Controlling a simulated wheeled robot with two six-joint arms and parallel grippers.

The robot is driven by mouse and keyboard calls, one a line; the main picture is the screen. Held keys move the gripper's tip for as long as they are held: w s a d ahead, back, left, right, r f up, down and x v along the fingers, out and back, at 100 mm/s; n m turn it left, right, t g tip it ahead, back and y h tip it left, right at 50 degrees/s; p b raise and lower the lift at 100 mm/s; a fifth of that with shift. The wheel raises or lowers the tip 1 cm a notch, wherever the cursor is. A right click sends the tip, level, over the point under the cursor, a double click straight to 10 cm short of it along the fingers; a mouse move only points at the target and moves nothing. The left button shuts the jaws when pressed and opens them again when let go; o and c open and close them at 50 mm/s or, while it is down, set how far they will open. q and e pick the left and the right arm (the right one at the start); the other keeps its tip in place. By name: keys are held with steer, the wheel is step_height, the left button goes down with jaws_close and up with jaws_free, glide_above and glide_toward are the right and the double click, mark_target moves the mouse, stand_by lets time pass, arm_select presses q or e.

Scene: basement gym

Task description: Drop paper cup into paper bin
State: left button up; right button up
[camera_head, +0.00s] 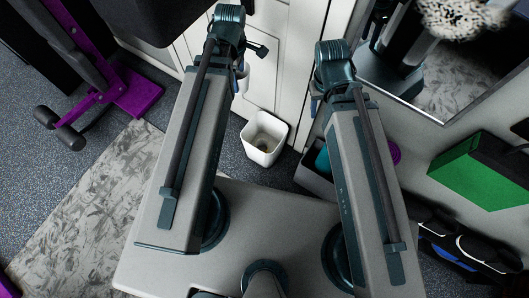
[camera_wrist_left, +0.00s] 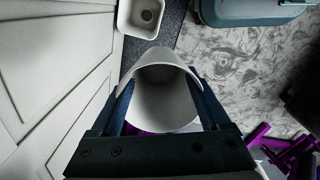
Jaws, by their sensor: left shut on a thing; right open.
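The white paper cup (camera_wrist_left: 166,103) is held between the two fingers of my left gripper (camera_wrist_left: 163,92), its open mouth facing the top of the left wrist view. In the head view my left gripper (camera_head: 243,70) is shut on the cup (camera_head: 243,80), which is partly hidden by the arm. The white paper bin (camera_head: 264,138) stands on the floor below, in front of my base and apart from the cup. The bin (camera_wrist_left: 140,18) also shows at the top of the left wrist view. My right gripper (camera_head: 314,96) is open, right of the bin, and largely hidden by its arm.
White cabinet doors (camera_head: 278,65) rise behind the bin. A grey container with a teal item (camera_head: 322,160) stands right of it. A green box (camera_head: 485,175) is farther right. Purple gym equipment (camera_head: 135,92) and a patterned mat (camera_head: 75,215) lie left.

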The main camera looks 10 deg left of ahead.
arm_select(q)
steer(key=w+d+f+b, duration=0.1)
steer(key=w+f+b, duration=0.1)
steer(key=f+b, duration=1)
steer(key=w+d+f+n+b, duration=0.1)
steer(key=w+d+f+b, duration=0.1)
steer(key=f+b, duration=1)
steer(key=w+d+f+n+b, duration=0.1)
steer(key=w+f+b, duration=0.3)
steer(key=f+b, duration=0.9)
step_height(320, 180, down, 3)
steer(key=shift+w+d+r, duration=0.15)
steer(key=shift+d, duration=0.15)
step_height(320, 180, down, 6)
steer(key=b, duration=0.6)
steer(key=o, duration=1.3)
steer(key=shift+c, duration=0.2)
steer(key=shift+r, duration=0.15)
